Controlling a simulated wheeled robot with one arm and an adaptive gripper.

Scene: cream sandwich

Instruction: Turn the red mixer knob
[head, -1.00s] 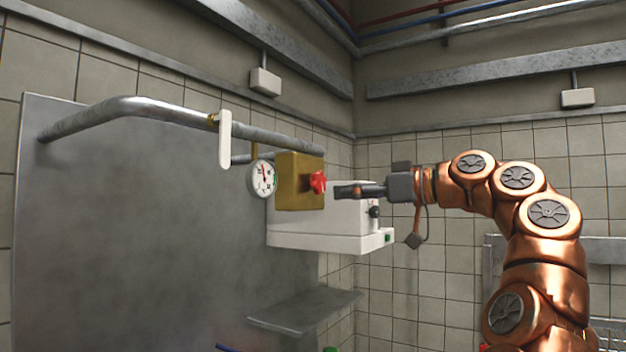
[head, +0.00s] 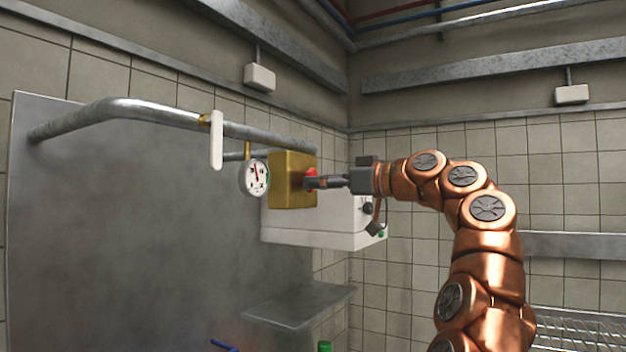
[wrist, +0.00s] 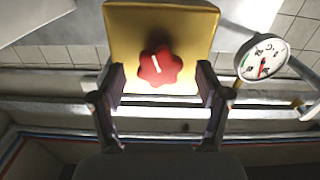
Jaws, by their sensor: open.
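The red mixer knob (wrist: 160,66) is star-shaped with a white mark and sits on the front of a yellow box (wrist: 121,22). In the head view the yellow box (head: 286,180) hangs by the pipe, and the red knob (head: 311,172) shows only in part behind my fingers. My gripper (head: 312,183) reaches in from the right, its tips at the knob. In the wrist view my gripper (wrist: 161,82) is open, one finger on each side of the knob, with gaps between. I cannot tell from the views how deep the tips reach past it.
A round dial gauge (head: 254,178) hangs left of the box, below the grey pipe (head: 260,133) with its white lever (head: 216,140). A white unit (head: 310,238) is behind and below the box. A metal shelf (head: 298,305) is lower down. The space between box and shelf is partly clear.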

